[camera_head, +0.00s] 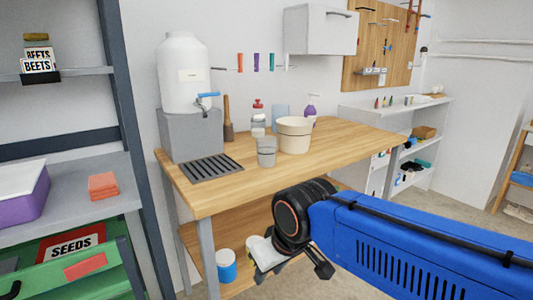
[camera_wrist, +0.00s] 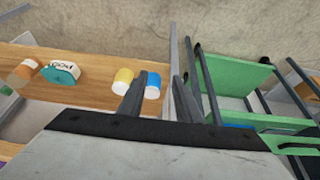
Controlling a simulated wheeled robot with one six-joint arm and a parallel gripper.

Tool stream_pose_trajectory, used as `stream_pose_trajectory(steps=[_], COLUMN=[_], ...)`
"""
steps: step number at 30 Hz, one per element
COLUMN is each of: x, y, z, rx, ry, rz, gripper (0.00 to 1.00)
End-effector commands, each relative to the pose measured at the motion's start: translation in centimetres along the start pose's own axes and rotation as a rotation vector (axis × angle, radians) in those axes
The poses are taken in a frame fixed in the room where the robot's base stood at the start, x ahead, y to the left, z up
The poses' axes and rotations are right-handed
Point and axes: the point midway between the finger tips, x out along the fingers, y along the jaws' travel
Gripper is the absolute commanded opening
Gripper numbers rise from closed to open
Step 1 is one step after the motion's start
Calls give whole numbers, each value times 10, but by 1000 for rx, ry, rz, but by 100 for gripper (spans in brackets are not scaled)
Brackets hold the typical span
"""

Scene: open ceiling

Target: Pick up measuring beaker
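A small grey translucent cup, which looks like the measuring beaker (camera_head: 266,152), stands upright on the wooden worktop (camera_head: 225,190), just left of and in front of a cream pot (camera_head: 294,137). My gripper (camera_head: 290,272) is below the worktop's front edge, well under and apart from the beaker. In the wrist view my gripper (camera_wrist: 160,85) is open, with nothing held between its two dark fingers. The beaker is not seen in the wrist view, which looks down on the lower shelf (camera_wrist: 100,70).
A white water dispenser (camera_head: 184,75) and slotted drain mat (camera_head: 211,168) are left of the beaker. Bottles (camera_head: 258,120) stand behind. A green crate (camera_head: 85,255) is at left.

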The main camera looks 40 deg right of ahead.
Motion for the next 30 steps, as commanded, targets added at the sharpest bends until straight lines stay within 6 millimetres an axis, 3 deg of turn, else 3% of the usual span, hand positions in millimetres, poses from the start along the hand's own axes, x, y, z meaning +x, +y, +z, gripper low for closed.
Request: stream_pose_trajectory(steps=[13,17,19,23,30], x=[0,-3,-10,-34,-86], y=[0,1,2,8,28], z=[0,-5,-16,-53,-139], rx=[0,13,42,147,408], ry=[0,-3,-13,-42,-111], rz=[0,1,4,15,49], gripper=[31,62,76,76,76])
